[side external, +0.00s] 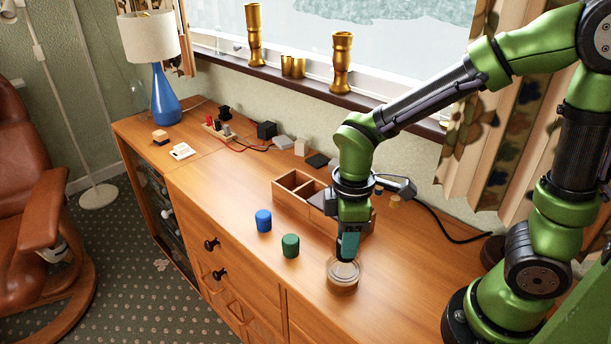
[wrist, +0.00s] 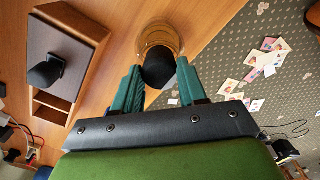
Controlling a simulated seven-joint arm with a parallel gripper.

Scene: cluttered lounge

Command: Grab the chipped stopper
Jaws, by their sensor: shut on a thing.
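My gripper (side external: 347,250) points down over a round clear jar (side external: 343,284) near the front of the wooden cabinet top. In the wrist view, my gripper's teal fingers (wrist: 158,84) are shut on a rounded black knob, which I take to be the stopper (wrist: 158,68). The jar's round rim (wrist: 160,32) shows just beyond the knob. The knob hides part of the jar, and I cannot tell whether the stopper is seated in it or lifted. No chip shows on the visible side.
A blue cylinder (side external: 263,220) and a green cylinder (side external: 290,245) stand left of the jar. A wooden compartment box (side external: 290,197) with a dark lid is behind. A black cable (side external: 450,234) runs at the right. Bare cabinet top (side external: 225,180) lies at the left.

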